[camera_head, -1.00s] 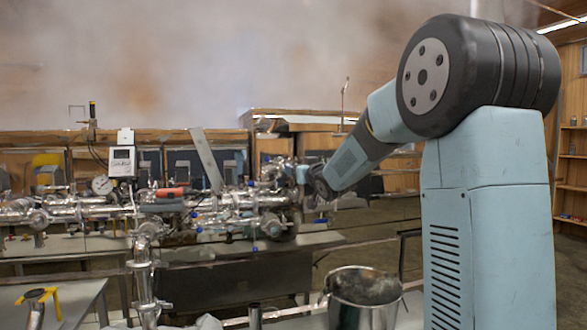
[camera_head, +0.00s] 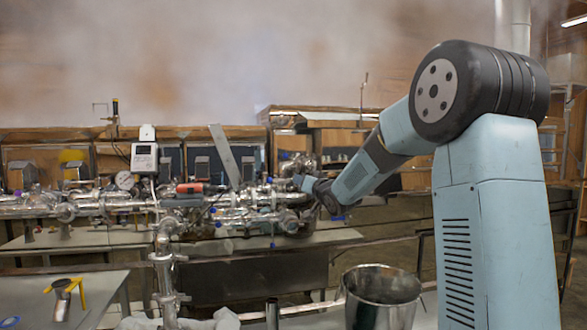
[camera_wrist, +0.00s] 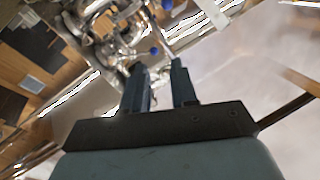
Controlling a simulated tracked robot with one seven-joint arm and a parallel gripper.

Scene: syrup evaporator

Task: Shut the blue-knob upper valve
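The shiny pipework (camera_head: 235,215) runs across the left and middle of the head view, with several small blue knobs. One blue knob (camera_head: 270,181) sits high near its right end, and another blue knob (camera_head: 272,244) hangs below. I cannot tell for certain which is the upper valve's. My gripper (camera_head: 298,181) is at the pipework's right end, small and partly lost against the metal. In the wrist view my gripper (camera_wrist: 160,70) has two dark fingers apart, with nothing seen between them. A blue knob (camera_wrist: 154,50) shows just beyond the fingertips, and another blue knob (camera_wrist: 167,4) farther off.
A white meter (camera_head: 144,157) and a round gauge (camera_head: 124,181) stand on the pipes at left. A red-handled tool (camera_head: 189,188) lies on top. A metal bucket (camera_head: 383,290) stands at front right, near my arm. Steam hides the upper background.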

